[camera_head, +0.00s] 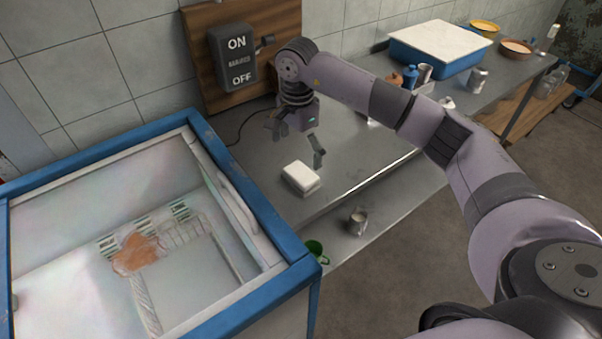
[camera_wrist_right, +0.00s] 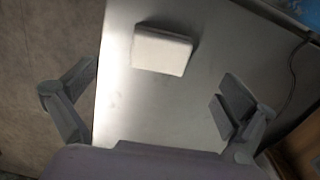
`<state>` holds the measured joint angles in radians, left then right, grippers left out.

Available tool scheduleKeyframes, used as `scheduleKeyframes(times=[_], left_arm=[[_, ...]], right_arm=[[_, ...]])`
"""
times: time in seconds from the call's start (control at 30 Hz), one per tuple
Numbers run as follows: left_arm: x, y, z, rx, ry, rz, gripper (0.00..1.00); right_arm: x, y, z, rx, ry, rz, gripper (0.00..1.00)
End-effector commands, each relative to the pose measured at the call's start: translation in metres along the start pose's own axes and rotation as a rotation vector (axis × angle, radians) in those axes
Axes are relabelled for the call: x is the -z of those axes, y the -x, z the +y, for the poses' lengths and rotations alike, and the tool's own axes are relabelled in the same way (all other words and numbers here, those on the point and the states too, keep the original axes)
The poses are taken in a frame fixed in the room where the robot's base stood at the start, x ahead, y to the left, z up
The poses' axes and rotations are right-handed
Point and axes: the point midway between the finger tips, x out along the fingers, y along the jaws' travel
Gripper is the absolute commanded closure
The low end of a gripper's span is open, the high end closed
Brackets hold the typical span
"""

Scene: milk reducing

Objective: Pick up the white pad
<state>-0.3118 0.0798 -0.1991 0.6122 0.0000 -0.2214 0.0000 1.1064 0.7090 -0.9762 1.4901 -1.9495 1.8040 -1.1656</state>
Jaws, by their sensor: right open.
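The white pad (camera_head: 300,178) is a small rounded block lying flat on the grey metal counter (camera_head: 345,160), near its front left part. My right gripper (camera_head: 298,142) is above the counter, just behind and above the pad, with its fingers spread and nothing between them. In the right wrist view the pad (camera_wrist_right: 161,51) lies beyond the open fingers, between their lines, and the gripper (camera_wrist_right: 160,108) does not touch it. My left gripper is not in view.
An open blue-rimmed white chest (camera_head: 255,205) stands at the left. An ON/OFF switch box (camera_head: 232,57) is on a wooden board behind. A metal mug (camera_head: 357,222) and a green mug (camera_head: 315,250) sit on the lower shelf. A blue tub (camera_head: 440,50) stands farther right.

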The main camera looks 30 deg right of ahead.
Motion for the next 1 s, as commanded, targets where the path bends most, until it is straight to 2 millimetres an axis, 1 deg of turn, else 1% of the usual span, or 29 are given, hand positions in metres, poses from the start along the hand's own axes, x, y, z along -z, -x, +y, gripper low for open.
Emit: scheduleKeyframes(times=[0.03, 0.1, 0.2, 0.33, 0.43, 0.57, 0.6, 0.7, 0.8, 1.0], left_arm=[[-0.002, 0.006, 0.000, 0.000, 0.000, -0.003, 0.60], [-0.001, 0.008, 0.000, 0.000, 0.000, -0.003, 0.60], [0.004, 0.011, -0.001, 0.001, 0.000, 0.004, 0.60], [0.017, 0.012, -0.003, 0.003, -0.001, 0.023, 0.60], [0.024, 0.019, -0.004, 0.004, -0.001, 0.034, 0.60], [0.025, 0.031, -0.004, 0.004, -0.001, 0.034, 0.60], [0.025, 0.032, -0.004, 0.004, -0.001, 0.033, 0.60], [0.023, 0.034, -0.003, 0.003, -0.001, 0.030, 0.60], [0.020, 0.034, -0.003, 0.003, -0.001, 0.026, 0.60], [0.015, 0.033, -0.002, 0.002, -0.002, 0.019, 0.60]], right_arm=[[-0.001, -0.009, 0.001, -0.005, 0.000, -0.002, 0.00], [0.000, -0.021, 0.001, -0.004, 0.000, -0.001, 0.00], [0.000, -0.033, 0.000, -0.002, -0.001, -0.001, 0.00], [0.001, -0.041, 0.000, -0.001, 0.000, 0.000, 0.00], [0.002, -0.049, 0.001, -0.004, -0.001, -0.001, 0.00], [0.006, -0.068, 0.001, -0.005, -0.001, -0.001, 0.00], [0.006, -0.075, 0.001, -0.004, -0.001, -0.002, 0.00], [0.006, -0.086, 0.000, 0.000, -0.001, -0.002, 0.00], [0.006, -0.092, 0.000, 0.002, 0.000, -0.002, 0.00], [0.006, -0.092, 0.000, 0.003, 0.000, -0.001, 0.00]])
